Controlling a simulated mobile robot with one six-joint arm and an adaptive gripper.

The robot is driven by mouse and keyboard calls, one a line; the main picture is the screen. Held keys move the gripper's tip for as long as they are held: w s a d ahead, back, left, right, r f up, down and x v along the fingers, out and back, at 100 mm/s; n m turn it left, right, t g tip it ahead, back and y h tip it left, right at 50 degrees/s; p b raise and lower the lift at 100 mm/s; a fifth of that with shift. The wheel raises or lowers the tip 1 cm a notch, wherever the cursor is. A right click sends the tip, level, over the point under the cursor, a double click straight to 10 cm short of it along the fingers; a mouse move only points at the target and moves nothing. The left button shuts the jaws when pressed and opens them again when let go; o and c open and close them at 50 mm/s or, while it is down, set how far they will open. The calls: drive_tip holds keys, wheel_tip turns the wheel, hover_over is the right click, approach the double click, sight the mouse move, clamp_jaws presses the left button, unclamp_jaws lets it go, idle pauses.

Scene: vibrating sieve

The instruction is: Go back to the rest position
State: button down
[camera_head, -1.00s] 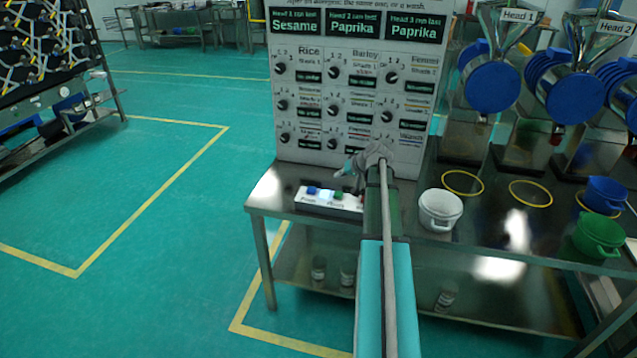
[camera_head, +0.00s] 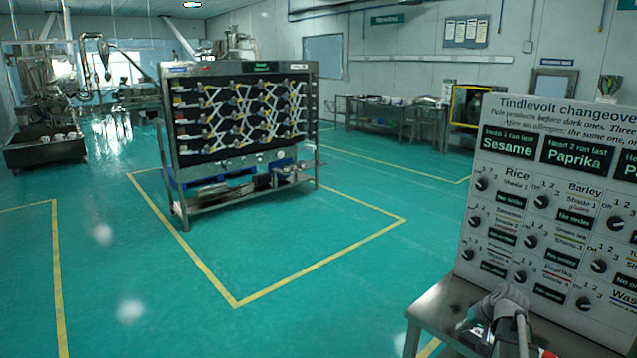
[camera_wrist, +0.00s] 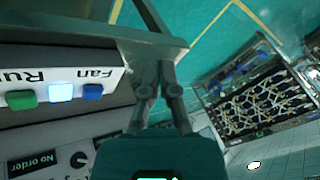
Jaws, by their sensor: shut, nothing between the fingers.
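My gripper shows in the wrist view (camera_wrist: 163,68) with its fingers together and nothing between them. The fingertips are close to the metal table's edge (camera_wrist: 165,45) in that picture; I cannot tell whether they touch it. Beside them at the left is the white button box (camera_wrist: 105,60), with a green button (camera_wrist: 20,99), a lit white button (camera_wrist: 60,93) and a blue button (camera_wrist: 93,91). In the head view my gripper (camera_head: 468,326) is at the lower right, low over the table corner (camera_head: 440,305) in front of the changeover board (camera_head: 560,190). Its fingertips are too small to read there.
A rack with crossed linkages (camera_head: 240,110) stands mid-floor inside yellow lines. Benches (camera_head: 395,115) line the back wall. Another machine (camera_head: 45,145) stands far left. The green floor (camera_head: 330,255) between the table and the rack is clear.

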drive_tip(key=s+a+n+g+h+p, duration=0.1)
drive_tip(key=s+a, duration=0.4)
drive_tip(key=a, duration=0.3)
drive_tip(key=s+a+r+n+g+h+p, duration=0.1)
drive_tip(key=s+a+g, duration=0.1)
drive_tip(key=s+a, duration=0.3)
drive_tip(key=s+a+n+g+h+p, duration=0.1)
drive_tip(key=s+a, duration=0.4)
drive_tip(key=a, duration=0.6)
drive_tip(key=shift+a+r+g+p, duration=0.2)
drive_tip(key=shift+r+g+p, duration=0.1)
drive_tip(key=shift+g+p, duration=0.25)
drive_tip(key=shift+d, duration=0.15)
